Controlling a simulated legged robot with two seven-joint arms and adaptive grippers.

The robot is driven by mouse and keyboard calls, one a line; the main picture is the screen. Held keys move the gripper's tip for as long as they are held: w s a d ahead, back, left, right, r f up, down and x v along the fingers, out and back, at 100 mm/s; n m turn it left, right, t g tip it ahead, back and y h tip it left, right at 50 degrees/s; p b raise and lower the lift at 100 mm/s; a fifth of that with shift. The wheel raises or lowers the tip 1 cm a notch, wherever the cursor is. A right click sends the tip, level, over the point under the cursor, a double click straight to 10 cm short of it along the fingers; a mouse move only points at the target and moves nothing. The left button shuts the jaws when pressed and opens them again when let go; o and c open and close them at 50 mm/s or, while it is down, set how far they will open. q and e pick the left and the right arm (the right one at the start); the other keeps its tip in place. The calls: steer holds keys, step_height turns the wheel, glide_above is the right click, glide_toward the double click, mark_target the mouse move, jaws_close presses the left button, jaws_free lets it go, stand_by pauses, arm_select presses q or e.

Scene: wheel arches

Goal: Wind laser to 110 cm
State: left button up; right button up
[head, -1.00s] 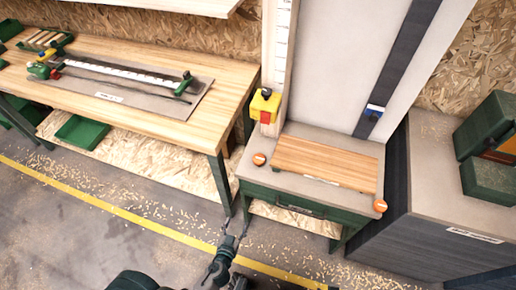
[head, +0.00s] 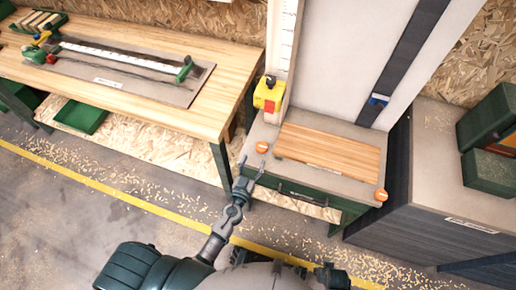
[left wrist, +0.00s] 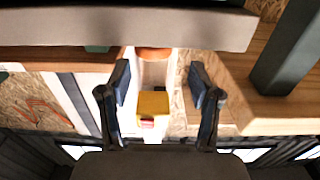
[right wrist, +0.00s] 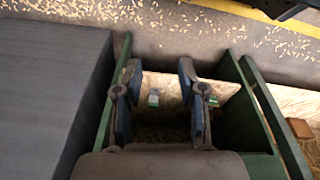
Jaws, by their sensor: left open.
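The yellow laser (head: 268,94) with a red front and a dark knob on top sits low on a white upright scale (head: 284,50). It also shows between my left fingers in the left wrist view (left wrist: 153,103). My left gripper (head: 252,162) is open and empty, at the front left edge of the small bench, below and in front of the laser and not touching it. My right gripper shows in the right wrist view (right wrist: 159,70), open with nothing between its fingers. The scale's figures are too small to read.
The small bench (head: 352,181) carries a wooden board (head: 330,150) and two orange discs, left (head: 262,147) and right (head: 381,195). A long wooden workbench (head: 190,110) stands left. A grey cabinet (head: 440,180) with green cases (head: 489,173) stands right. The floor in front is open.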

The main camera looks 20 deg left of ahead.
mark_target(260, 153)
arm_select(q)
steer(key=w, duration=0.2)
steer(key=w+d, duration=0.1)
steer(key=w, duration=0.3)
steer(key=shift+w+d+r+p, duration=0.1)
steer(key=shift+w+d+p, duration=0.25)
steer(key=shift+d, duration=0.05)
steer(key=shift+a, duration=0.5)
steer(key=shift+c, duration=0.4)
steer(key=shift+a, duration=0.1)
steer(key=c, duration=0.8)
steer(key=shift+d, duration=0.25)
steer(key=shift+d+h, duration=0.1)
steer(key=shift+h, duration=0.2)
arm_select(e)
steer(key=f, duration=0.2)
steer(key=d+f, duration=0.1)
steer(key=shift+s+f, duration=0.1)
steer(key=shift+s, duration=0.2)
